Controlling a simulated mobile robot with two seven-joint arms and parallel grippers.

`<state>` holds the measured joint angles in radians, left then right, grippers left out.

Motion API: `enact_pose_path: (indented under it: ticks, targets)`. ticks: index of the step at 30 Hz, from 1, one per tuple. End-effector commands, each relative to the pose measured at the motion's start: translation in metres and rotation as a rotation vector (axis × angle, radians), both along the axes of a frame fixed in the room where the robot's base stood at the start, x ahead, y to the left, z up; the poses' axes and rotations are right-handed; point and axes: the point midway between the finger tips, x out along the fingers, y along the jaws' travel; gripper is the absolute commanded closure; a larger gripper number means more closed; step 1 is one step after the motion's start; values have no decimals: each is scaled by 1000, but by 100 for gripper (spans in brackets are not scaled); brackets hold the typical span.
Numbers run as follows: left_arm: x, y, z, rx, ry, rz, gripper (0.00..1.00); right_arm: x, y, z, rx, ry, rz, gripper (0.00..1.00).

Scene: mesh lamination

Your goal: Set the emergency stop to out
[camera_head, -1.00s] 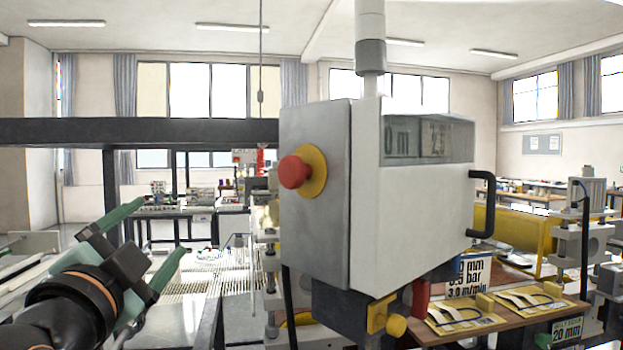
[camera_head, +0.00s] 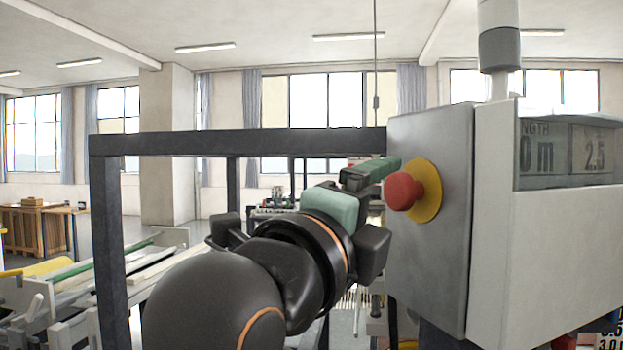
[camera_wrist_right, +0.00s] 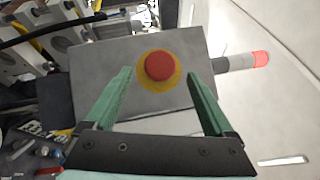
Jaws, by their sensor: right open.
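The emergency stop (camera_head: 404,191) is a red mushroom button on a yellow round plate. It sits on the grey side face of the control box (camera_head: 430,262), facing left in the head view. It also shows in the right wrist view (camera_wrist_right: 159,67), between my two green fingers with room on both sides. My right gripper (camera_head: 368,175) is just left of the button in the head view. In the right wrist view the right gripper (camera_wrist_right: 161,76) is open and empty, and the fingers appear apart from the button. My left gripper is in neither view now.
A dark frame (camera_head: 110,240) stands behind my arm. Machine parts and a wooden bench (camera_head: 35,230) lie farther left.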

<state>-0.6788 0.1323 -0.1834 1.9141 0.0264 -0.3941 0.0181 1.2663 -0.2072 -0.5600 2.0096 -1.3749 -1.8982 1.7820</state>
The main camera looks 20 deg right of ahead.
Motion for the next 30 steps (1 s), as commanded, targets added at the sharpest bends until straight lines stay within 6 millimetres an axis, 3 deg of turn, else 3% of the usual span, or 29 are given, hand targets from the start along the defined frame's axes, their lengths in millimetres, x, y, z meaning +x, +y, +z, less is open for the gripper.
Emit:
enact_pose_path:
  ticks: [3,9,21,30]
  targets:
    - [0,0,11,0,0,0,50,13,-20,6,-1,2,-5,12]
    - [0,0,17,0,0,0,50,27,-41,9,-1,1,-2,12]
    - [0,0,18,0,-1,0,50,32,-47,9,-1,1,1,12]
    - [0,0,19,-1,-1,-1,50,32,-47,9,-1,1,1,44]
